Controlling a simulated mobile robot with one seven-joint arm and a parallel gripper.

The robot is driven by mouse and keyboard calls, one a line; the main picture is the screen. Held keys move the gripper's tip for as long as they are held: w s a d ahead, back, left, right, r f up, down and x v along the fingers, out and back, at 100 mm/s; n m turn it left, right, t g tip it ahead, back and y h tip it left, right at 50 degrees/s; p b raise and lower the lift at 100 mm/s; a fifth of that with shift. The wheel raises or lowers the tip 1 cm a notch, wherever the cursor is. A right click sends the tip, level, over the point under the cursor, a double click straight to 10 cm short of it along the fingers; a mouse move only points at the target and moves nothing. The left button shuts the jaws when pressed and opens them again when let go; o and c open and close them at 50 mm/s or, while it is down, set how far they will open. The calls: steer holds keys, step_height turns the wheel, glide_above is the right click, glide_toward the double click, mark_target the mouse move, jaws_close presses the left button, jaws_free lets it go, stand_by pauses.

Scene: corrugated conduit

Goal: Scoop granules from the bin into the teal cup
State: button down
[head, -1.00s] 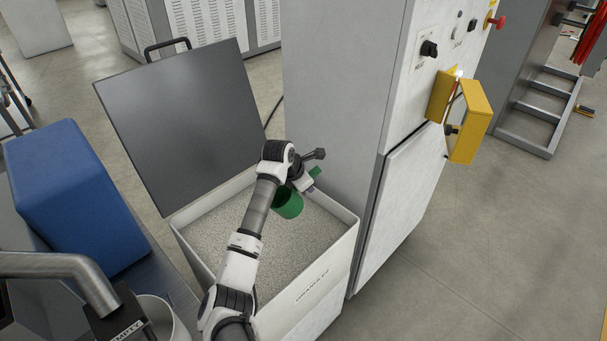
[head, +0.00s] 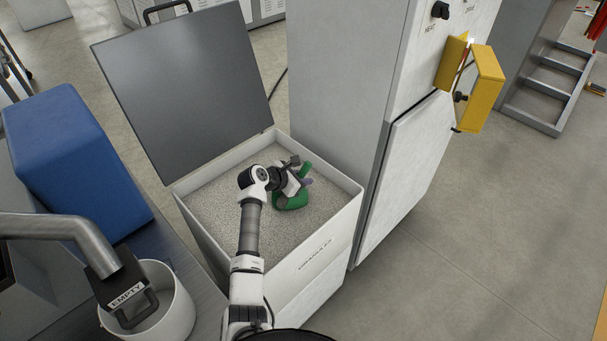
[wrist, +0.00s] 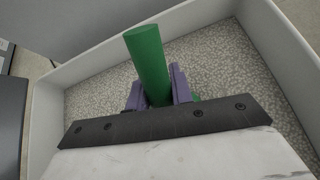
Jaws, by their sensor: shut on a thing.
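A green scoop (head: 291,201) with a round bowl and a straight handle is down in the bin, at or just above the granules; I cannot tell how deep. My gripper (head: 305,176) is shut on its handle, which stands between the two purple fingers in the wrist view (wrist: 147,62). The bowl is mostly hidden behind the gripper there. The white bin (head: 338,232) is open and holds pale grey speckled granules (head: 222,212), which also show in the wrist view (wrist: 222,62). I see no teal cup, and the scoop's contents cannot be made out.
The bin's dark lid (head: 185,95) stands raised at the back. A tall grey cabinet (head: 335,90) with an open yellow cover (head: 487,90) is close on the right. A white pail (head: 178,318), a pipe marked EMPTY (head: 126,290) and a blue block (head: 75,155) are on the left.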

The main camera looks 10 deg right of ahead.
mark_target(304, 166)
step_height(304, 166, down, 5)
steer(key=b, duration=0.3)
steer(key=shift+r, duration=0.15)
step_height(304, 166, up, 10)
steer(key=p, duration=0.7)
steer(key=shift+f, duration=0.2)
steer(key=shift+w+d+y+b, duration=0.2)
steer(key=shift+d+y+b, duration=0.15)
steer(key=shift+y, duration=0.25)
steer(key=y, duration=0.1)
steer(key=d+g+y, duration=0.1)
steer(key=r+g+y, duration=0.1)
steer(key=shift+w+d+m+y, duration=0.3)
steer(key=shift+r+y, duration=0.25)
steer(key=shift+y, duration=0.25)
steer(key=shift+s+a+r+g+y, duration=0.1)
steer(key=shift+r+g+y, duration=0.7)
steer(key=shift+y, duration=0.8)
steer(key=shift+r, duration=0.1)
